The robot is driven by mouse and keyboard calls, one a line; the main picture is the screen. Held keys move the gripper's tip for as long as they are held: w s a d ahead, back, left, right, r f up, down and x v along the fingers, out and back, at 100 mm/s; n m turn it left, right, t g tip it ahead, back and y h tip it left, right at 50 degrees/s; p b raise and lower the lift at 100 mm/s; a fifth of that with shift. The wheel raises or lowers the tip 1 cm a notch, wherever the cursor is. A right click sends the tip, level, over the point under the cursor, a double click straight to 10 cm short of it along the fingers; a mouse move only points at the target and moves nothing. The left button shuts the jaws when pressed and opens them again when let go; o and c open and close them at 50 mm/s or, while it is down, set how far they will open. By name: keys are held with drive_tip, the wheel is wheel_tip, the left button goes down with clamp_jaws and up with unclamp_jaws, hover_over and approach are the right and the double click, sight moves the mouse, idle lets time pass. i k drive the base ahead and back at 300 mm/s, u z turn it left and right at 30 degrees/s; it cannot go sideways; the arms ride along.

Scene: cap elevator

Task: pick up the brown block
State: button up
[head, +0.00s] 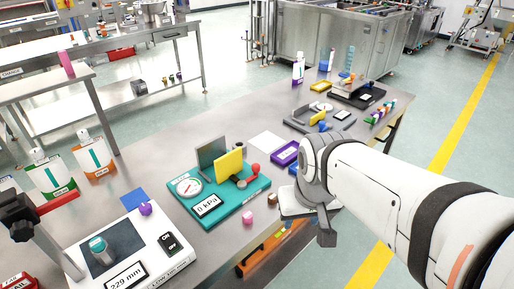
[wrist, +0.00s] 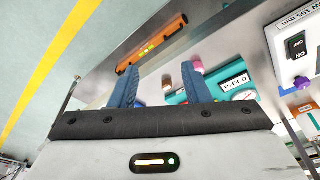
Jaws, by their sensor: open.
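A small brown block (wrist: 166,83) shows in the wrist view between my fingers, beyond the tips. In the head view the fingers are mostly hidden by the wrist.
A pink block (head: 247,217) sits left of the brown one. An orange level (head: 258,262) lies along the front edge. A teal gauge board (head: 232,208) stands behind, with a white scale-like device (head: 150,250) at left. A purple tray (head: 286,153) is farther back.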

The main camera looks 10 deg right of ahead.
sight(271, 197)
drive_tip(key=z, duration=1.35)
drive_tip(key=k, duration=1.75)
drive_tip(key=u, duration=0.6)
drive_tip(key=i, duration=1)
drive_tip(key=u, duration=0.1)
